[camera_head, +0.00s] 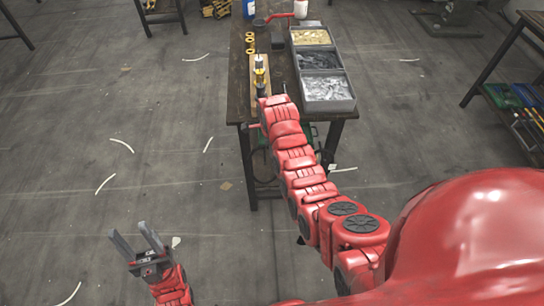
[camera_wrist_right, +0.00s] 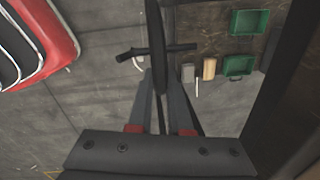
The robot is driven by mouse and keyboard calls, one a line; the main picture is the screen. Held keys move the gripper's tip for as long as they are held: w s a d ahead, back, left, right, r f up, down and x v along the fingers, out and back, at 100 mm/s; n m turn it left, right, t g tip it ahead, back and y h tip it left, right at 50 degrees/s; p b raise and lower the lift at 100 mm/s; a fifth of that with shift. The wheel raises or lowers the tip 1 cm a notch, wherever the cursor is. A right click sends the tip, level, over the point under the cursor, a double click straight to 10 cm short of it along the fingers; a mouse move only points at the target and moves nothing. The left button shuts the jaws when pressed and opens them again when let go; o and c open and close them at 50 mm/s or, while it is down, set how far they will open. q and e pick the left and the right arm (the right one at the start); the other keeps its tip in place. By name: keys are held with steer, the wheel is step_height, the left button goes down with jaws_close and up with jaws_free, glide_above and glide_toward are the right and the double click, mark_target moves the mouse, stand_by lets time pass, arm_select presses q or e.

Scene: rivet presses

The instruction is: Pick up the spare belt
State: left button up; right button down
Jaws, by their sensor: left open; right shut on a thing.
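A dark strip, which looks like the spare belt (camera_wrist_right: 156,35), runs down from the top of the right wrist view to between the fingertips of my right gripper (camera_wrist_right: 162,85). The fingers are shut on it. A dark crossbar (camera_wrist_right: 180,49) passes at the belt just beyond the fingertips. In the head view a thin dark loop (camera_head: 256,172) hangs below the table's front edge, and my right arm hides the right gripper. My left gripper (camera_head: 138,243) is open and empty over the floor at lower left.
The workbench (camera_head: 238,100) carries a grey bin (camera_head: 352,103) with several compartments, yellow rings (camera_head: 250,38) and a yellow-and-black tool (camera_head: 260,72). Green bins (camera_wrist_right: 238,66) sit below in the wrist view. A shelf rack (camera_head: 490,88) stands at right.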

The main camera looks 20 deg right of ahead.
steer(key=s+r+p, duration=0.1)
steer(key=s+p, duration=0.4)
steer(key=s, duration=1.1)
steer(key=shift+d+r+p, duration=0.2)
steer(key=shift+d+p, duration=0.1)
steer(key=shift+d, duration=0.05)
